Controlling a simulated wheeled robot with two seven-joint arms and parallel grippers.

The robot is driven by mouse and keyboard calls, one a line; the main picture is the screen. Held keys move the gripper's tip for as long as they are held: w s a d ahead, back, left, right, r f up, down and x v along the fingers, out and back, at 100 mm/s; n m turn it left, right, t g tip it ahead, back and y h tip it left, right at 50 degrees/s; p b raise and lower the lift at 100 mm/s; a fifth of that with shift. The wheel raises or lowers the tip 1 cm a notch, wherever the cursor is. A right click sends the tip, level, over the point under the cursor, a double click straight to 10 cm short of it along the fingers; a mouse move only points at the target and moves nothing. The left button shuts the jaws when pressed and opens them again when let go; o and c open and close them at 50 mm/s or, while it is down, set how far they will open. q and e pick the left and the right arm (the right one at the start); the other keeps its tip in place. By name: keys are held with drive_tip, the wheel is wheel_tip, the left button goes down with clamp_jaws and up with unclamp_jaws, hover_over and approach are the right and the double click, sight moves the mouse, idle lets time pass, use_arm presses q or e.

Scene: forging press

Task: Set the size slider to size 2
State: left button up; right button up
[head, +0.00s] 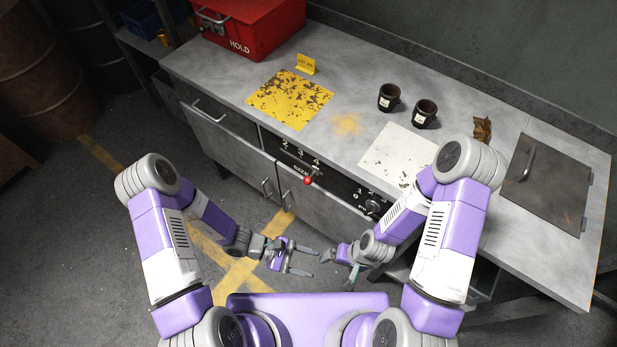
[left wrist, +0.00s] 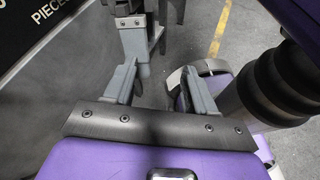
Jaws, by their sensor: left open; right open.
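The size slider is a red knob (head: 307,180) on a black panel (head: 290,153) in the front of the workbench. The panel carries the numbers 2, 3, 4 and the word SIZE. The knob sits at the right, below and near the 4. My left gripper (head: 313,262) is open and empty, in front of the bench and below the knob, apart from it. Its two open fingers (left wrist: 160,88) show in the left wrist view. My right gripper (head: 340,267) is open, close to the left one. The slider is out of the left wrist view.
A black dial (head: 372,206) with numbers sits right of the slider. The bench top (head: 220,75) holds a red HOLD box (head: 250,30), yellow plate (head: 290,99), white plate (head: 397,153) and two black mugs (head: 389,97).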

use_arm(q)
drive_tip(key=w+r+n+t+h, duration=0.3)
drive_tip(key=w+n+t, duration=0.25)
drive_tip(key=w, duration=0.45)
drive_tip(key=n+t+y, duration=0.3)
drive_tip(key=n+t, duration=0.3)
drive_tip(key=t, duration=0.3)
approach(307, 179)
drive_tip(key=w+d+f, duration=0.2)
drive_tip(key=w+d, duration=0.1)
drive_tip(key=shift+m, duration=0.25)
drive_tip(key=x, duration=0.6)
drive_tip(key=shift+d+r+b, duration=0.15)
drive_tip(key=shift+r+b, duration=0.05)
drive_tip(key=shift+b, duration=0.1)
drive_tip(key=shift+c, duration=0.3)
clamp_jaws()
drive_tip(key=shift+w, duration=0.1)
